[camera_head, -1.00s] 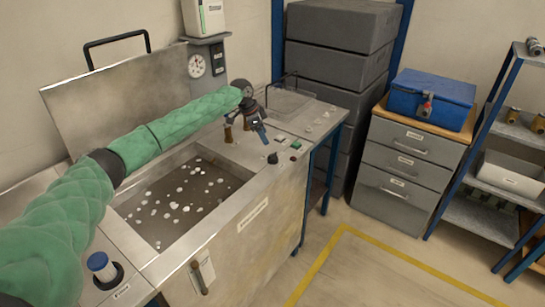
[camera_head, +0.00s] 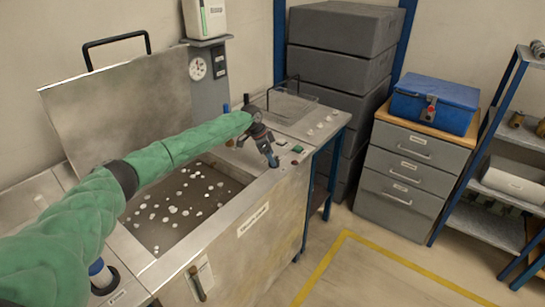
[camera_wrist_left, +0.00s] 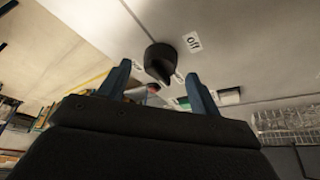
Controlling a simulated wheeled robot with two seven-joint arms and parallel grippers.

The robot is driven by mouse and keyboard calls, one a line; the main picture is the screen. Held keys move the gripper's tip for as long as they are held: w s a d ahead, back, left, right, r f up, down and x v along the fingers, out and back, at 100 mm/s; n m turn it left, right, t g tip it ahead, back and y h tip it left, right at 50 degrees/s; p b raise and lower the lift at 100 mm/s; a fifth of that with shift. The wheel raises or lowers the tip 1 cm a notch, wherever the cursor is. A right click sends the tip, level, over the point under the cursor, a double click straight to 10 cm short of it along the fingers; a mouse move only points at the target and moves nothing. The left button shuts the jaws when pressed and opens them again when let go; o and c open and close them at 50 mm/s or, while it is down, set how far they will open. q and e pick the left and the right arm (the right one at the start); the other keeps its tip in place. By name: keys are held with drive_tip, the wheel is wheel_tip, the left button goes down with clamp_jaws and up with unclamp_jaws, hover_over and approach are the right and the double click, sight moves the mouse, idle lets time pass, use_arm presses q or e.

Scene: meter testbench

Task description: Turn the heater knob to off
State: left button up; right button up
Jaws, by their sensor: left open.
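The black heater knob (camera_wrist_left: 160,58) shows in the left wrist view on a pale metal panel, with a white "off" label (camera_wrist_left: 193,41) to its upper right. The knob's narrow end points down in that view, away from the label. My left gripper (camera_wrist_left: 158,70) is open, with one blue finger on each side of the knob in the picture; I cannot tell whether they touch it. In the head view my left gripper (camera_head: 273,161) is over the front panel and hides the knob. My right gripper is not in view.
The open bath (camera_head: 165,240) with white floating balls lies under my left arm. Its raised lid (camera_head: 120,115) stands behind. A drawer cabinet (camera_head: 400,180) stands right.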

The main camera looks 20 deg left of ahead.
use_arm(q)
drive_tip(key=shift+x, duration=1.1)
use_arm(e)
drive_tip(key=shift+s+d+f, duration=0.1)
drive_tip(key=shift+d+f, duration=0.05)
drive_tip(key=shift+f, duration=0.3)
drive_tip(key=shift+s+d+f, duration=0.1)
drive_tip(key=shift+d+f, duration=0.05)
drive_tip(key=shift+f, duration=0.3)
use_arm(q)
drive_tip(key=shift+c, duration=0.4)
drive_tip(key=c, duration=0.9)
drive_tip(key=shift+p, duration=0.3)
